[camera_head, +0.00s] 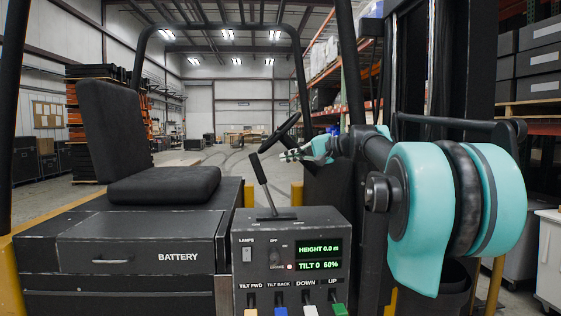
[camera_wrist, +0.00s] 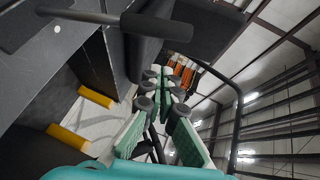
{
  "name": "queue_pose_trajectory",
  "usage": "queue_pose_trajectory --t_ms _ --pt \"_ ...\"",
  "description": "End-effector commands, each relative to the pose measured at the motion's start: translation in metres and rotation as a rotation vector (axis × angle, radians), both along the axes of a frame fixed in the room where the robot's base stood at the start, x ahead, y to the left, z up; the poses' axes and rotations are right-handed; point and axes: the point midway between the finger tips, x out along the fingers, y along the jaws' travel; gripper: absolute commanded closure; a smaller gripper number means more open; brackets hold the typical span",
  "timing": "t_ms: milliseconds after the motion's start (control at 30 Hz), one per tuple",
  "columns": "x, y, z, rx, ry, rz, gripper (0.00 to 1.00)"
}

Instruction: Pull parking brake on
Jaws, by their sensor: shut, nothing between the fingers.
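The parking brake lever (camera_head: 263,183) is a thin dark lever with a black grip. It rises from the top of the control console (camera_head: 318,220) and leans a little to the left at its top. In the wrist view, a dark lever with a thick black grip (camera_wrist: 157,27) crosses the upper left, apart from the fingers. My gripper (camera_head: 284,156) is just right of the lever's grip in the head view, with a small gap in the picture. In the wrist view my gripper (camera_wrist: 166,72) shows its fingertips together, with nothing between them.
A black seat (camera_head: 165,185) and battery box (camera_head: 150,245) stand left of the console. The steering wheel (camera_head: 281,132) is behind my gripper. Coloured hydraulic levers (camera_head: 310,309) line the console front. A red lamp (camera_head: 290,267) glows beside a brake label. Yellow posts (camera_head: 297,192) stand behind.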

Motion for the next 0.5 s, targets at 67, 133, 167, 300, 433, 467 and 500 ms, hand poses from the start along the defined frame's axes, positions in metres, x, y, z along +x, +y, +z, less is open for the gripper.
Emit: queue_pose_trajectory --t_ms 67,133,167,300,433,467,500 --pt "-0.007 -0.013 0.004 0.001 0.0 -0.004 1.0" --pt "-0.013 -0.022 0.008 0.001 0.0 -0.005 1.0" --pt "-0.016 -0.026 0.009 0.0 0.001 -0.005 1.0" --pt "-0.027 -0.043 0.015 0.001 0.001 -0.004 1.0" --pt "-0.033 -0.051 0.019 0.0 -0.001 -0.002 1.0" --pt "-0.034 -0.052 0.019 0.0 -0.001 -0.002 1.0" --pt "-0.035 -0.053 0.019 0.0 -0.001 -0.002 1.0"
